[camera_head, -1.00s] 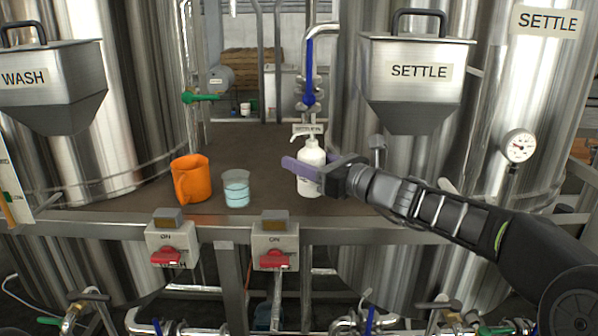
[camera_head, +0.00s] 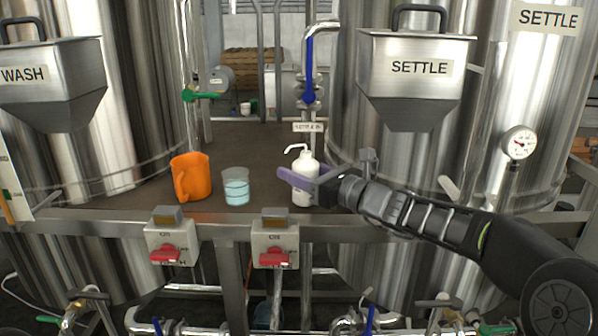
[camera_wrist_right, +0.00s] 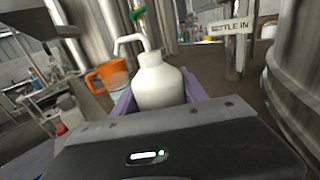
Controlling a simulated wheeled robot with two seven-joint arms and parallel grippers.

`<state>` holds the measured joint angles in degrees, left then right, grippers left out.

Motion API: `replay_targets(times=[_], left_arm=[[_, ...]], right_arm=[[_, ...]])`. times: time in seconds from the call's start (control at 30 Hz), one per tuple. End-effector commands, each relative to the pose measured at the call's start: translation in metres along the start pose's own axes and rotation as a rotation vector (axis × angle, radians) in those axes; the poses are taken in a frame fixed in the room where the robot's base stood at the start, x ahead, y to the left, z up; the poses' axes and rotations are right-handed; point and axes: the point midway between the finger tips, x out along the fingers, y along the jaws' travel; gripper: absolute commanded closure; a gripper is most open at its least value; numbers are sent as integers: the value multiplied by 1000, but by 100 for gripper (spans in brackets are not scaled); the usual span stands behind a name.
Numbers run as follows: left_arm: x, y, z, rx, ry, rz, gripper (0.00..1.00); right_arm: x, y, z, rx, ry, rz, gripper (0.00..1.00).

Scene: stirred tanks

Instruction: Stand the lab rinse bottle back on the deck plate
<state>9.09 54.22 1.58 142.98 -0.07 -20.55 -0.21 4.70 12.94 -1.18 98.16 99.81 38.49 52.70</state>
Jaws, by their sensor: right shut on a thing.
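The white rinse bottle (camera_head: 306,172) with its bent spout is upright near the front edge of the brown deck plate (camera_head: 262,150). My right gripper (camera_head: 297,183) comes in from the right and is shut on the bottle's body, with purple fingers on either side. In the right wrist view the bottle (camera_wrist_right: 160,82) sits between the fingers (camera_wrist_right: 163,90). Its base is hidden there, and I cannot tell for sure whether it touches the plate. My left gripper is not in view.
An orange mug (camera_head: 192,178) and a beaker of light blue liquid (camera_head: 236,187) stand left of the bottle. Two switch boxes (camera_head: 172,241) (camera_head: 275,241) line the front rail. Large steel tanks flank the plate. A valve pipe (camera_head: 309,70) rises behind the bottle.

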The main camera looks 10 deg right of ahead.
Motion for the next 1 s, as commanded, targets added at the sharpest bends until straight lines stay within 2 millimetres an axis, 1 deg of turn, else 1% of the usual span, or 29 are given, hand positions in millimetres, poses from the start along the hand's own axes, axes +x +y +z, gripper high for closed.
replay_targets(times=[0.17, 0.2, 0.4, 0.43, 0.67, 0.8, 0.87, 1.0], left_arm=[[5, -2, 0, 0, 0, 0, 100], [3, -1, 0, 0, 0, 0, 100], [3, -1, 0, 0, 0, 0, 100], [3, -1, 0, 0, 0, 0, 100], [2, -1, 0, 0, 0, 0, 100], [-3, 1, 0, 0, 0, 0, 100], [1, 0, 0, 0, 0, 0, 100], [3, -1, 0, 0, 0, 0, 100]], right_arm=[[0, 0, -4, -1, -1, 0, 100], [0, 0, -3, 0, 0, 0, 46], [0, 0, -3, 0, 0, 0, 30], [0, 0, -3, 0, 0, 0, 27], [0, 0, -2, 0, 0, 0, 27], [0, 0, 3, 0, 0, 0, 27], [-6, -1, 0, -1, 0, -2, 27], [-27, -1, 0, -2, -1, -3, 27]])
